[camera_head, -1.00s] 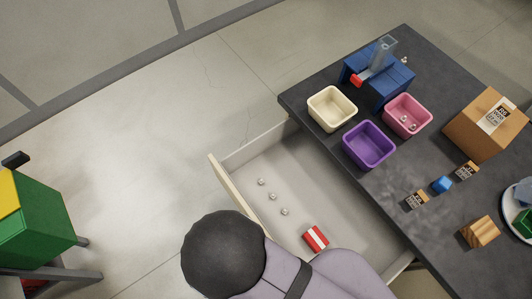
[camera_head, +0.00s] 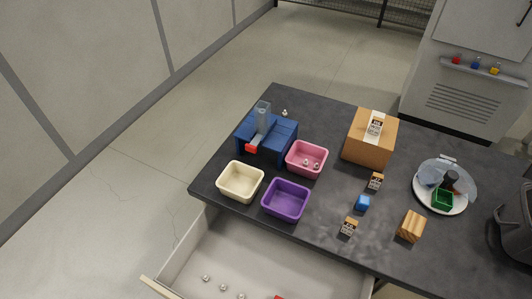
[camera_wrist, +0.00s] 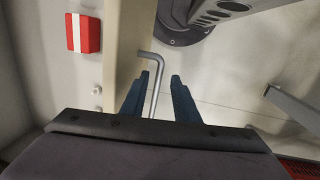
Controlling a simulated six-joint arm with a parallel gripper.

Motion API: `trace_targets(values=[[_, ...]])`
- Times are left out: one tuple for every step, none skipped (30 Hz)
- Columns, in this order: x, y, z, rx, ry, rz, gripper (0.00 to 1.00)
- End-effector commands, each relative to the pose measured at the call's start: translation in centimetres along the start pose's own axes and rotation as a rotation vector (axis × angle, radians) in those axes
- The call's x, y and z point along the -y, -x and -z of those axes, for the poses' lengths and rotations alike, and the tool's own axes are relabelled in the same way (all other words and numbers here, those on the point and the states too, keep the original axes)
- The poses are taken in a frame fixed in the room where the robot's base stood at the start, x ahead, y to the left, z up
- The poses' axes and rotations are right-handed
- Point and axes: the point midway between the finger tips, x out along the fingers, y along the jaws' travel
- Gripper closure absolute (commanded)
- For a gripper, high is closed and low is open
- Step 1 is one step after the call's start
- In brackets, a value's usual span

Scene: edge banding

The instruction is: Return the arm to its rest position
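My gripper (camera_wrist: 159,77) shows only in the wrist view; no part of my arm is in the head view now. Its two dark blue fingers are spread apart. A grey bent bar (camera_wrist: 153,88), which looks like the drawer's handle, runs from the beige drawer front (camera_wrist: 129,45) and lies between the fingers. I see gaps beside the bar, so the fingers do not look closed on it. The drawer (camera_head: 270,262) stands pulled out under the table, at the bottom of the head view. Its front edge is partly cut off.
A red and white box (camera_wrist: 84,33) and several small silver pieces (camera_head: 206,278) lie in the drawer. The dark table (camera_head: 325,225) carries a cream bin (camera_head: 240,197), a purple bin (camera_head: 286,215), a pink bin (camera_head: 307,174), a blue fixture (camera_head: 283,135) and a cardboard box (camera_head: 365,148).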

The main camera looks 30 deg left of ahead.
Motion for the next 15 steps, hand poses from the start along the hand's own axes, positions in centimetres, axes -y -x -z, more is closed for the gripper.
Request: trace_targets(values=[[-0.1, 1.4, -0.4, 0.014, 0.005, 0.027, 0.72], [-0.1, 1.9, -0.6, 0.021, 0.016, 0.047, 0.72], [0.1, 2.7, -0.9, 0.029, 0.029, 0.079, 0.72], [0.2, 3.5, -1.1, 0.034, 0.039, 0.106, 0.72], [0.3, 4.2, -1.2, 0.036, 0.049, 0.135, 0.72], [0.5, 5.2, -1.3, 0.033, 0.064, 0.175, 0.72], [0.5, 6.0, -1.1, 0.024, 0.074, 0.202, 0.72], [0.3, 6.7, -0.8, 0.009, 0.082, 0.224, 0.72], [-0.3, 7.6, -0.1, -0.017, 0.092, 0.24, 0.72], [-1.0, 8.1, 0.7, -0.04, 0.095, 0.241, 0.72], [-2.0, 8.6, 1.5, -0.063, 0.097, 0.233, 0.72], [-3.7, 9.3, 2.5, -0.091, 0.098, 0.214, 0.72], [-4.9, 9.9, 3.1, -0.111, 0.098, 0.199, 0.72], [-6.2, 10.6, 3.6, -0.127, 0.099, 0.184, 0.72], [-7.9, 11.4, 4.1, -0.146, 0.1, 0.164, 0.72]])
